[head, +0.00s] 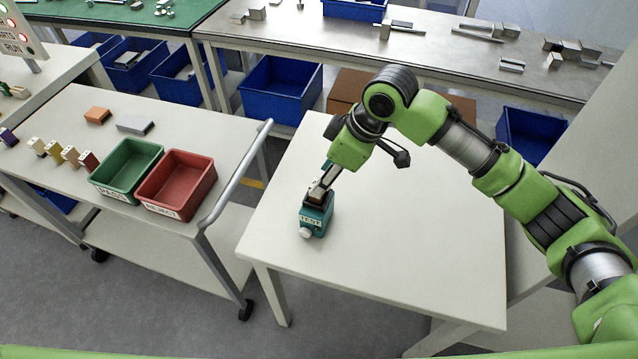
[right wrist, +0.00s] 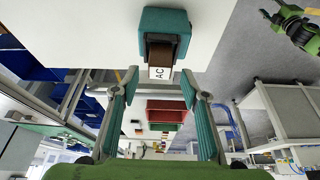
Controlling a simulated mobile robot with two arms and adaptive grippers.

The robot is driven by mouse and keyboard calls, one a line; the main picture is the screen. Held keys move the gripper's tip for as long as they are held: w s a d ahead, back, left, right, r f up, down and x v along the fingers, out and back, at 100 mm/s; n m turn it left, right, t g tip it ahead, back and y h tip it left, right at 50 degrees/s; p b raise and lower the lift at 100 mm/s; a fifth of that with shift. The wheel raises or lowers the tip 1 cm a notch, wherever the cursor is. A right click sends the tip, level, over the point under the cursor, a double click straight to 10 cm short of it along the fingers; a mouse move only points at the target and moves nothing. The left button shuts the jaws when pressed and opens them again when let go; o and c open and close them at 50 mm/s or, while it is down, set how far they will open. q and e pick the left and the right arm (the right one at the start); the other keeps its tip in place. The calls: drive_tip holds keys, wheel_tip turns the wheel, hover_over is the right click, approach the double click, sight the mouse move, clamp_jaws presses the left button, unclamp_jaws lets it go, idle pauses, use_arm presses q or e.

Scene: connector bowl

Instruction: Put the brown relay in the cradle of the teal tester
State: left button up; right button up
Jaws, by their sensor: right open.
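The teal tester (head: 316,218) stands near the left edge of the white table, its TEST label and a pale round knob at the front. It also shows at the top of the right wrist view (right wrist: 165,20). The brown relay (right wrist: 160,50), with a white AC label, appears to sit in the tester's cradle; how deeply cannot be told. My right gripper (right wrist: 160,80) is open, its fingers on either side of the relay's label end with gaps visible. In the head view my right gripper (head: 325,182) is just above the tester and partly hides the relay. My left gripper is not in view.
A cart (head: 150,240) on the left carries a green PASS bin (head: 127,168), a red REJECT bin (head: 177,184) and several small relays (head: 62,153), one reddish brown. The cart's handle (head: 236,172) rises near the white table (head: 400,240). The table's right part is clear.

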drive_tip(key=v, duration=0.7)
drive_tip(key=shift+r+b, duration=0.3)
drive_tip(key=shift+b, duration=0.05)
drive_tip(key=shift+s+d, duration=0.1)
